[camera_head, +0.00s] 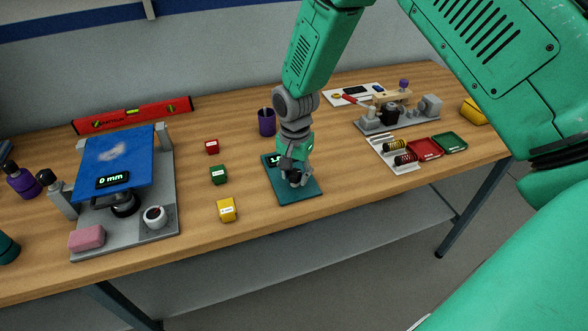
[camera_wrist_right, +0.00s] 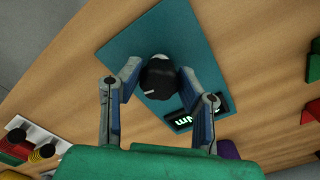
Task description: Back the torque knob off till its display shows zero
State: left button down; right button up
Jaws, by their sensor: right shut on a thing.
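The torque knob (camera_wrist_right: 158,78) is black and round with a pale mark, and stands on a teal plate (camera_wrist_right: 130,58). In the head view the teal plate (camera_head: 305,190) lies near the table's middle, with the dark knob (camera_head: 294,177) mostly covered by my gripper. My right gripper (camera_head: 295,174) points down and is shut on the knob; in the wrist view its two fingers (camera_wrist_right: 157,80) touch the knob from both sides. The display (camera_wrist_right: 188,119) is lit, partly hidden by a finger; "Nm" shows, the number is not readable. My left gripper is not in view.
A purple cup (camera_head: 267,122) stands behind the plate. Red (camera_head: 212,146), green (camera_head: 218,175) and yellow (camera_head: 227,210) blocks lie to its left. A blue-topped rig (camera_head: 170,200) stands further left, and a grey fixture (camera_head: 400,122) at the right. The table front by the plate is clear.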

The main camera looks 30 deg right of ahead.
aim_at(295, 171)
jog(key=n, duration=0.2)
jog(key=n+p, duration=0.1)
jog(key=n, duration=0.2)
jog(key=shift+w+r+n+p, duration=0.2)
jog(key=shift+n+p, duration=0.1)
jog(key=shift+d+n+p, duration=0.1)
jog(key=shift+n+p, duration=0.35)
jog(key=shift+n, duration=1.75)
jog(key=o, duration=1.1)
jog(key=shift+o, duration=0.2)
jog(key=shift+s+f, duration=0.1)
notch_tip(295, 171, up, 12)
